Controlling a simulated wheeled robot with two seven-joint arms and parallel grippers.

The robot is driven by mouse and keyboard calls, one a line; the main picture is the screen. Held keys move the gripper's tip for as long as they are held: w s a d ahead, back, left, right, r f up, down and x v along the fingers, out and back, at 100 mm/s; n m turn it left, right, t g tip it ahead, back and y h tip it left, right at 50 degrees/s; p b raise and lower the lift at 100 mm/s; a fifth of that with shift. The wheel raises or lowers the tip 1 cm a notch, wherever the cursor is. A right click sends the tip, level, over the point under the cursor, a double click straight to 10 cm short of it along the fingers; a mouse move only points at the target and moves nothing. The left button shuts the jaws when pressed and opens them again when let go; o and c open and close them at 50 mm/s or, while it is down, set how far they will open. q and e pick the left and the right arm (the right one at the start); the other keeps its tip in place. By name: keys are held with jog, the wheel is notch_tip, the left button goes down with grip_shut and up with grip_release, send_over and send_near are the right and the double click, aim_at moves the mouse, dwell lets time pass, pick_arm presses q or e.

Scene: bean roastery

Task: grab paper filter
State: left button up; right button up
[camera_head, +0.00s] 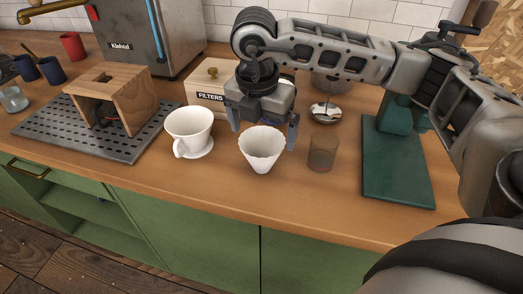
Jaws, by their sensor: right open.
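A white fluted paper filter (262,148) stands upright on the wooden counter in the head view, near the counter's front edge. My right gripper (264,138) is open above it, pointing down. One finger is to the left of the filter's rim and the other to the right. Whether the fingers touch the filter I cannot tell. A white ceramic dripper (189,131) with a handle stands to the left of the filter. A wooden box labelled FILTERS (207,84) stands behind, partly hidden by my right gripper. My left gripper is not in view.
A brown glass (322,152) stands close to the right of the filter. A dark green stand (396,165) is further right. A wooden stand (117,95) sits on a perforated metal tray (66,130) at left. The counter (215,178) in front is clear.

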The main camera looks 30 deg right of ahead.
aim_at(262, 153)
jog(key=shift+d+f+p, duration=0.1)
jog(key=shift+f+p, duration=0.6)
jog(key=shift+f, duration=2.75)
jog(key=c, duration=0.9)
